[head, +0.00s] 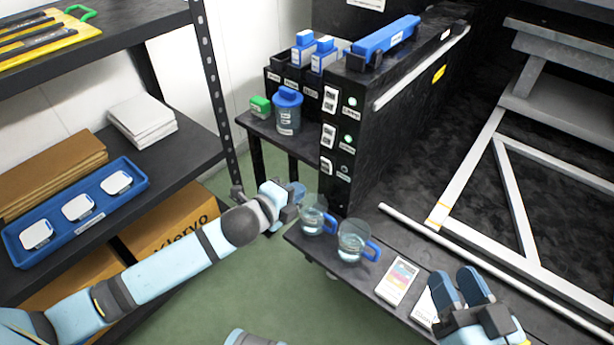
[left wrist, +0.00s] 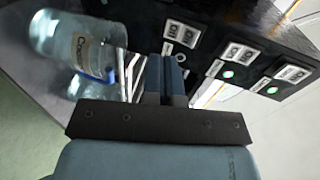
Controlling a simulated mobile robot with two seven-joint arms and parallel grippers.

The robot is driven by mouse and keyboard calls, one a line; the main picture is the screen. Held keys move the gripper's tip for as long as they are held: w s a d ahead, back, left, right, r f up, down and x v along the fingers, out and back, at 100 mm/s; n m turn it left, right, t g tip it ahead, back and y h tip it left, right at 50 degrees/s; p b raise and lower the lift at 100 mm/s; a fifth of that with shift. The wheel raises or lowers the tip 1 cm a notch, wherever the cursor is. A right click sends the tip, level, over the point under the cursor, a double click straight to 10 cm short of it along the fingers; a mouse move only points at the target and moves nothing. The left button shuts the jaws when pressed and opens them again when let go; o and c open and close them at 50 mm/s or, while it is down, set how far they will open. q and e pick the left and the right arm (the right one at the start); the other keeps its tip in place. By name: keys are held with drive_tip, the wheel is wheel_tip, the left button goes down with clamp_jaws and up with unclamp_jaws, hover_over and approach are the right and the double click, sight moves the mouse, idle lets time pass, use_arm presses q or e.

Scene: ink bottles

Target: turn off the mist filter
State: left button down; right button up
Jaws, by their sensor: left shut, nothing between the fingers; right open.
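A black cabinet (head: 375,110) carries a column of three white switches on its front: top (head: 330,99), middle (head: 328,135) and bottom (head: 326,166). They also show in the left wrist view, with the nearest switch (left wrist: 183,33), the middle one (left wrist: 238,53) and the far one (left wrist: 290,73). Green lamps glow beside the far two; no green shows beside the nearest. The labels are too small to read, so I cannot tell which is the mist filter. My left gripper (head: 296,190) is shut and empty, close to the bottom switch; contact is unclear. My right gripper (head: 462,287) is open and empty.
Two clear jugs with blue handles (head: 313,220) (head: 352,242) stand by my left gripper on the black ledge's edge. A colour card (head: 397,281) lies right of them. A blue-lidded container (head: 288,112) stands left of the cabinet. A shelf with a blue tray (head: 140,172) is at left.

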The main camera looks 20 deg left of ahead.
use_arm(q)
drive_tip(key=s+a+p, duration=0.1)
drive_tip(key=s+a, duration=0.1)
drive_tip(key=s, duration=0.3)
drive_tip(key=shift+s, duration=0.3)
use_arm(e)
wheel_tip(320, 180, up, 3)
drive_tip(key=shift+w+d+f+t, duration=0.15)
drive_tip(key=shift+t, duration=0.35)
